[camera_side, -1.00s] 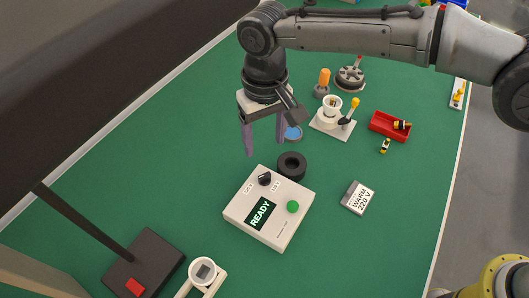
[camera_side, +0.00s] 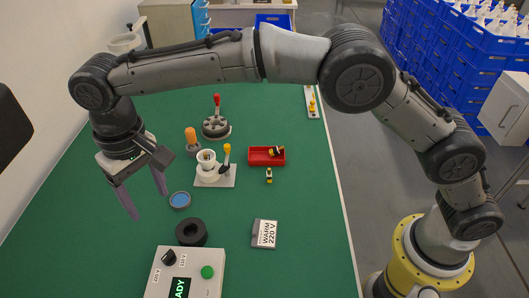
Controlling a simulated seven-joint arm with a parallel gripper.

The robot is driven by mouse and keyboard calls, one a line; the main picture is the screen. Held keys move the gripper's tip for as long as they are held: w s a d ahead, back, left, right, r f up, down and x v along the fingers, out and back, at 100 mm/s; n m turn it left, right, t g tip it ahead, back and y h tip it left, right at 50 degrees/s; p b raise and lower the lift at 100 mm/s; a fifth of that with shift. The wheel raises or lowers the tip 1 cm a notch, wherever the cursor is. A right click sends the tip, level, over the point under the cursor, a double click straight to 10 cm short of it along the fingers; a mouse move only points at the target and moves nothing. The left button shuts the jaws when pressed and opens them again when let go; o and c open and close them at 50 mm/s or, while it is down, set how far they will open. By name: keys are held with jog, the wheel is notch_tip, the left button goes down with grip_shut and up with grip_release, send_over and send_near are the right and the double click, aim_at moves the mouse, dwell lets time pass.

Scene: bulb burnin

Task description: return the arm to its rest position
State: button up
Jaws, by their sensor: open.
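My gripper (camera_side: 143,196) hangs above the left part of the green table (camera_side: 300,215). Its two purple-grey fingers are apart, pointing down, with nothing between them. My arm arches over the table from its yellow base at the right. Below and right of the gripper in the picture stands a grey control box (camera_side: 207,290) with a black knob, a green button and a lit display, cut off by the lower edge. Only "ADY" of the display's text shows.
Near the gripper are a shallow blue-topped dish (camera_side: 180,200) and a black ring (camera_side: 191,232). A white stand (camera_side: 226,181) with a socket and yellow-tipped lever, a red tray (camera_side: 258,157), a "WARM 220 V" sign (camera_side: 266,234) and a red-handled round device (camera_side: 216,128) stand around. The table's right front is clear.

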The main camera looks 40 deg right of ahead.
jog(key=w+d+r+m+t+y, duration=0.1)
jog(key=w+d+r+m+t, duration=0.1)
jog(key=d+r, duration=1)
jog(key=s+d+r+m+t, duration=0.1)
jog(key=s+d+r, duration=0.25)
jog(key=d, duration=0.45)
jog(key=s+d+r+m+t, duration=0.1)
jog(key=s+d+r, duration=0.25)
jog(key=d, duration=0.35)
jog(key=s+d+f+t, duration=0.1)
jog(key=s+d+f, duration=0.1)
jog(key=s+d, duration=0.85)
jog(key=s+d+f+n+h, duration=0.1)
jog(key=s+f, duration=0.8)
jog(key=f, duration=0.2)
jog(key=shift+d+n, duration=0.3)
jog(key=shift+r, duration=0.1)
